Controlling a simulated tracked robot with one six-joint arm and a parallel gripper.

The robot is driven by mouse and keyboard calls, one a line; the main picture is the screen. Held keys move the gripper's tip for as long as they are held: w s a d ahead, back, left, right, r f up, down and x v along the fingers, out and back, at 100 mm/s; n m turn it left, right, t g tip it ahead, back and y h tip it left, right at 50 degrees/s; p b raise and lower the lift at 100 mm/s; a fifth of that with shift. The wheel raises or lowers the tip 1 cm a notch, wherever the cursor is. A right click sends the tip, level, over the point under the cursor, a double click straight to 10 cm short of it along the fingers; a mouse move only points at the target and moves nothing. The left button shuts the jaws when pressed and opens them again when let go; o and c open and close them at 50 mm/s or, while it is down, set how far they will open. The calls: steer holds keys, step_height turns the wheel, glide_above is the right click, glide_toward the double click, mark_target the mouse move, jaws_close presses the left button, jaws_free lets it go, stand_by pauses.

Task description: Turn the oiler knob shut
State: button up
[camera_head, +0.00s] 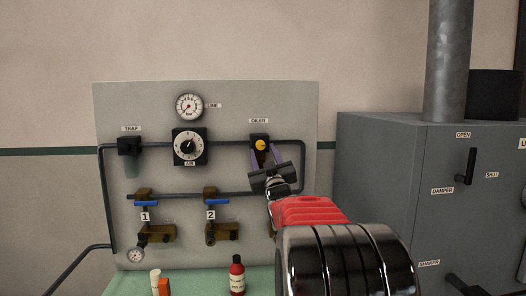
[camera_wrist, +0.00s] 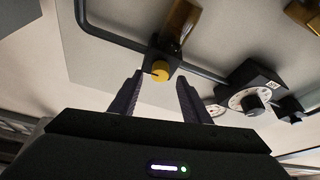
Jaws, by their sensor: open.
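The oiler knob (camera_head: 261,145) is a small yellow disc on a black block under the OILER label (camera_head: 258,121), at the right of the grey panel. In the wrist view the yellow knob (camera_wrist: 160,71) faces me with a dark mark on its face. My gripper (camera_head: 264,157) reaches up to just below the knob. Its two purple fingers (camera_wrist: 158,90) are open, and the knob shows beyond and between their tips. I cannot tell if either finger touches it. An amber bowl (camera_wrist: 180,25) hangs from the oiler block.
The panel (camera_head: 222,115) also carries a LINE gauge (camera_head: 189,107), an AIR dial (camera_head: 190,146), a trap (camera_head: 130,147) and blue-handled valves (camera_head: 146,203). A red bottle (camera_head: 237,277) stands on the green shelf below. A grey cabinet (camera_head: 385,190) stands close at the right.

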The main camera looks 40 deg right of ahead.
mark_target(260, 145)
steer(key=shift+x, duration=1.15)
steer(key=shift+c, duration=0.5)
steer(key=shift+d, duration=0.1)
steer(key=c, duration=0.9)
